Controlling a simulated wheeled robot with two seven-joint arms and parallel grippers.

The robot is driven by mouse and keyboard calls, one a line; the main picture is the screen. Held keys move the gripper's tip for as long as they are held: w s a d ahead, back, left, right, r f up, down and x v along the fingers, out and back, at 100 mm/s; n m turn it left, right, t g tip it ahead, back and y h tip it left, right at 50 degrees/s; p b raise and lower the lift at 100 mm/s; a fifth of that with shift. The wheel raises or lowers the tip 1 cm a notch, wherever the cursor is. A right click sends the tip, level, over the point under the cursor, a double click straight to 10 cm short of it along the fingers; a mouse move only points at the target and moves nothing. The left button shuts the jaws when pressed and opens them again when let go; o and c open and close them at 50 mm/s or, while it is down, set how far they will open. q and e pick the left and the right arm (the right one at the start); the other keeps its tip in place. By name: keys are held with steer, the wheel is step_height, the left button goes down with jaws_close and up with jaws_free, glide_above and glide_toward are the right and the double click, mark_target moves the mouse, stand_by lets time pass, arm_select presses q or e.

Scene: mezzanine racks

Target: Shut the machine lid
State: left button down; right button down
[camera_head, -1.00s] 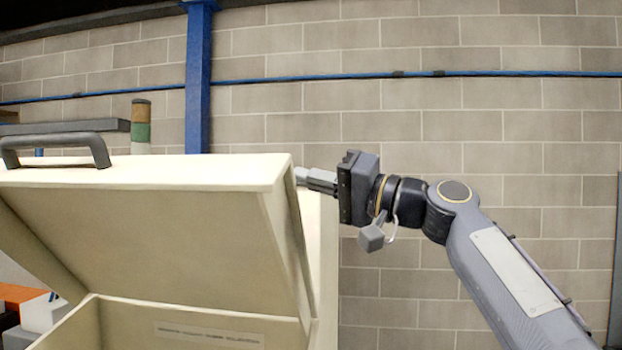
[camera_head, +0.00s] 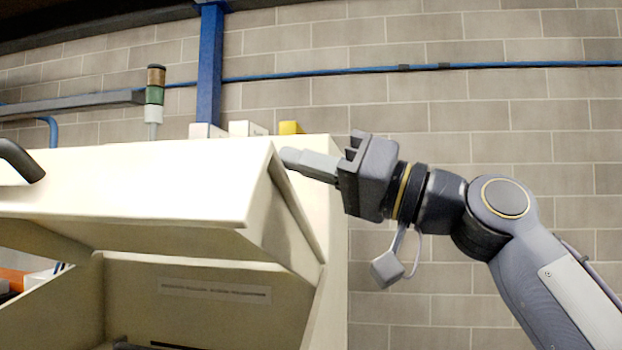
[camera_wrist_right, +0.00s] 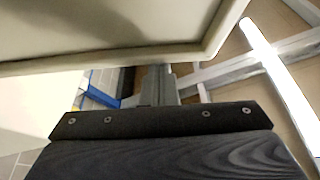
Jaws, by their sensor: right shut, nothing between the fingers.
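The machine lid (camera_head: 150,185) is a cream panel, partly open and slanting over the cream machine body (camera_head: 200,270), with a gap into the interior below its front edge. The dark lid handle (camera_head: 18,160) shows at the left edge. My right gripper (camera_head: 288,158) is shut and empty, with its fingertips at the lid's right upper corner; I cannot tell whether they touch it. In the right wrist view the lid (camera_wrist_right: 110,28) fills the top, close to the fingers (camera_wrist_right: 160,85). My left gripper is not in view.
A signal light (camera_head: 154,95) stands behind the machine at left, near a blue column (camera_head: 210,70). White boxes and a yellow box (camera_head: 290,127) show behind the lid. A block wall (camera_head: 450,120) closes the back.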

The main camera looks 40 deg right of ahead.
step_height(320, 180, down, 32)
steer(key=s+a+n+g+y+b, duration=0.1)
steer(key=n+b, duration=0.6)
steer(key=b, duration=2.2)
steer(key=shift+s+a+f+n+g+y+b, duration=0.3)
steer(key=shift+a+n+g+y+b, duration=0.15)
steer(key=shift+a+y, duration=0.55)
steer(key=shift+d, duration=0.1)
step_height(320, 180, up, 5)
steer(key=p, duration=0.4)
steer(key=p+v, duration=0.1)
steer(key=v, duration=0.9)
steer(key=shift+s, duration=0.3)
steer(key=shift+t, duration=0.25)
